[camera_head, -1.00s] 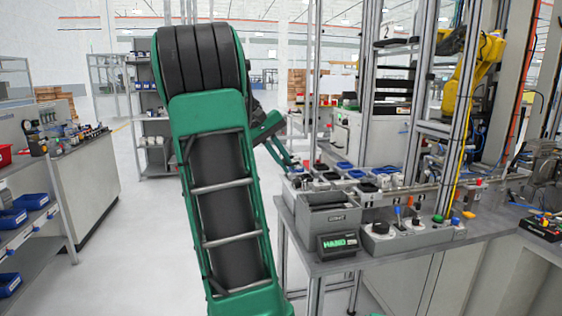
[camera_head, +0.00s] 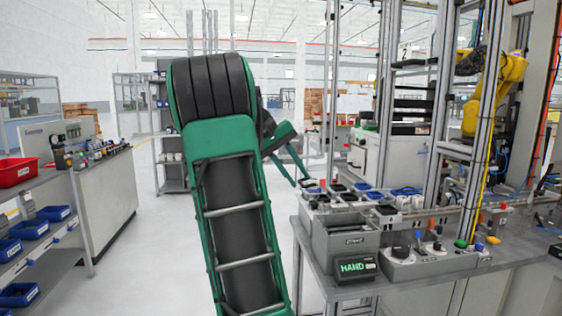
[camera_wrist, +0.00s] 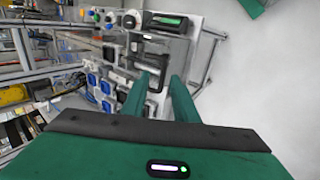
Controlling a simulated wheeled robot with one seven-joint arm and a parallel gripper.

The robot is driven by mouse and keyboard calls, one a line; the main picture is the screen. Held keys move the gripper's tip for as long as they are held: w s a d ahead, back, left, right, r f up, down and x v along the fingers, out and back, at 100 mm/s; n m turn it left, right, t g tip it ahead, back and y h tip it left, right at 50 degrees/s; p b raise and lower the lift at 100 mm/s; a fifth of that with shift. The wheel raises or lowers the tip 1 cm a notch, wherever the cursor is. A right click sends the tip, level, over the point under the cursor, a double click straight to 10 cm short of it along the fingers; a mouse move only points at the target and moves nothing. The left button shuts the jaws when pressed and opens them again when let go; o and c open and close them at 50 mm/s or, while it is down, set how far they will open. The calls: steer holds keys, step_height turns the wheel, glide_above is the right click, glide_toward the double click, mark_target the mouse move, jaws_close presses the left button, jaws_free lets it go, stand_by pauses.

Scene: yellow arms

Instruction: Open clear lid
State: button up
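My gripper (camera_head: 289,150) shows beyond my green arm in the head view, with two green fingers apart and nothing seen between them. In the wrist view my gripper (camera_wrist: 159,80) is open, its fingers framing part of the grey equipment on the workbench. I cannot make out a clear lid in either view.
A yellow robot arm (camera_head: 495,85) stands behind metal posts (camera_head: 440,120) at the right. A shelf with blue bins and a red bin (camera_head: 18,171) is at the left. A side counter (camera_head: 105,195) stands behind it. Open floor (camera_head: 150,260) lies between the shelf and the workbench.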

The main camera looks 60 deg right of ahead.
steer(key=v, duration=0.7)
steer(key=shift+w, duration=0.3)
steer(key=shift+a+r, duration=0.1)
steer(key=shift+r, duration=0.1)
steer(key=shift+f, duration=0.15)
jaws_close()
steer(key=w+a+f+g+h, duration=0.7)
steer(key=w+f+g, duration=0.2)
steer(key=f+g, duration=0.1)
steer(key=f+x, duration=0.1)
steer(key=x, duration=1.2)
steer(key=shift+d+r, duration=0.2)
steer(key=shift+d, duration=0.1)
